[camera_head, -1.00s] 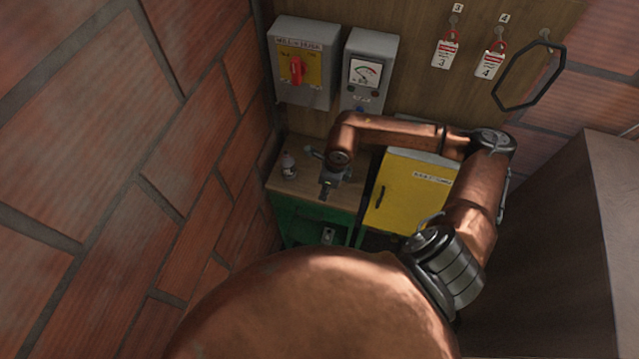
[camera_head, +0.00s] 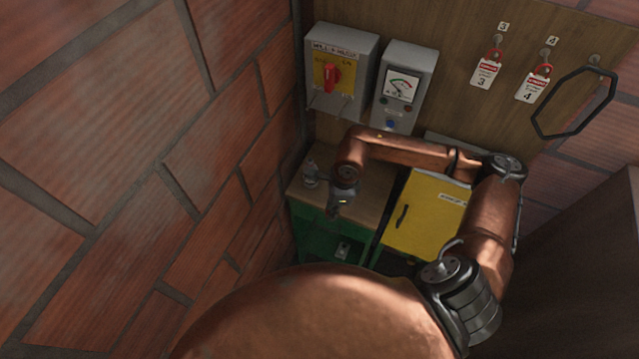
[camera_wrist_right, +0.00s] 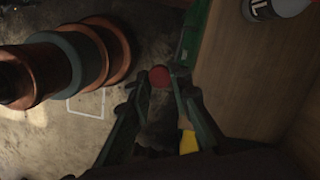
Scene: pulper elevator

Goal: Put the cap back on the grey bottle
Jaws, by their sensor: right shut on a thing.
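A small grey bottle (camera_head: 311,172) stands upright at the left end of the wooden bench top; part of it shows at the top right of the wrist view (camera_wrist_right: 282,5). My right gripper (camera_head: 336,209) is at the bench's front edge, right of and nearer than the bottle, apart from it. In the wrist view its fingers (camera_wrist_right: 158,84) are shut on a small round red cap (camera_wrist_right: 159,76) at their tips. The cap cannot be made out in the head view. My left gripper is not in view.
The bench (camera_head: 372,200) has a green front (camera_head: 318,238) and stands close to the brick wall (camera_head: 235,185). A yellow cabinet (camera_head: 428,216) is to its right. A switch box (camera_head: 341,72) and a meter box (camera_head: 404,88) hang above. The bench top around the bottle looks clear.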

